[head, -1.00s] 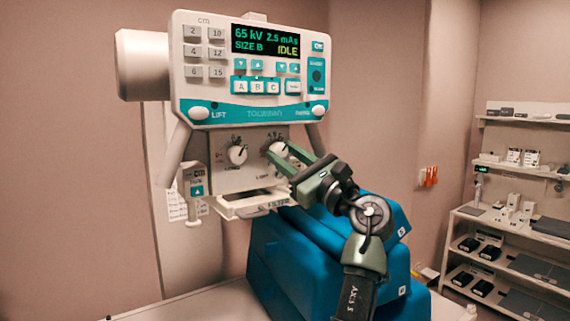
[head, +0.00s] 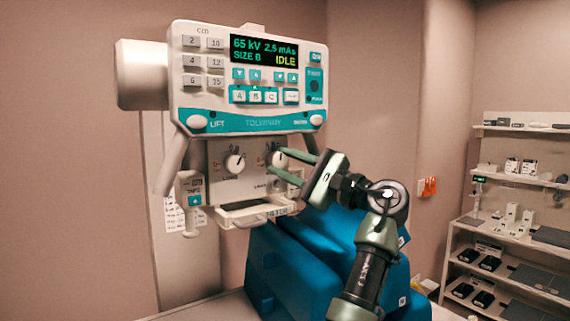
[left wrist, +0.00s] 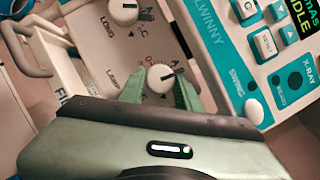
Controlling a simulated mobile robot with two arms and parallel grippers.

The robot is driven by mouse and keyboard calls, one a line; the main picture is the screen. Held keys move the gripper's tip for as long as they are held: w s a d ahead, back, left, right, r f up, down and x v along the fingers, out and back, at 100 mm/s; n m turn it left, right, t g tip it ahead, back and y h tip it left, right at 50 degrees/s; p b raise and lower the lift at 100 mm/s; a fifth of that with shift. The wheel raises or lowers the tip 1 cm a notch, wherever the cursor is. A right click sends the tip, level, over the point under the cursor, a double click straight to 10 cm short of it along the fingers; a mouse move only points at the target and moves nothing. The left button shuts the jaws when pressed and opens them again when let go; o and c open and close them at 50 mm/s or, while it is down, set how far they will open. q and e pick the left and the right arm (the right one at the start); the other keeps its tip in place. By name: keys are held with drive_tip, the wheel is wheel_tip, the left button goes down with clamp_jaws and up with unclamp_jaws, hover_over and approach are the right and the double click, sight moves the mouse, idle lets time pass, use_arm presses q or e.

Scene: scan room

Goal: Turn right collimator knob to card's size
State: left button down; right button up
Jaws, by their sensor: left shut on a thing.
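The right collimator knob (head: 277,159) is a round white dial with a dark pointer line, on the pale panel under the control console. It also shows in the left wrist view (left wrist: 160,78), where its pointer slants toward the upper right. My left gripper (head: 276,162) is shut on this knob, one green finger on each side; its fingers also show in the left wrist view (left wrist: 159,90). The left collimator knob (head: 234,163), marked LONG, is free. The console display (head: 264,50) reads 65 kV, 2.5 mAs, SIZE B, IDLE. My right gripper is not in view.
A filter tray (head: 243,213) juts out below the knobs. Blue stepped blocks (head: 290,265) stand under the panel. A white sheet (head: 183,218) hangs on the wall at left. Shelves (head: 510,230) with small items stand at the far right.

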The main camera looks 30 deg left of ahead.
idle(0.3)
use_arm(q)
drive_tip(key=c, duration=1.2)
unclamp_jaws()
drive_tip(key=shift+c, duration=0.2)
drive_tip(key=shift+o, duration=1.2)
drive_tip(key=shift+a, duration=0.15)
drive_tip(key=b+v, duration=0.3)
drive_tip(key=v, duration=0.4)
drive_tip(key=shift+d, duration=0.4)
drive_tip(key=shift+f, duration=0.2)
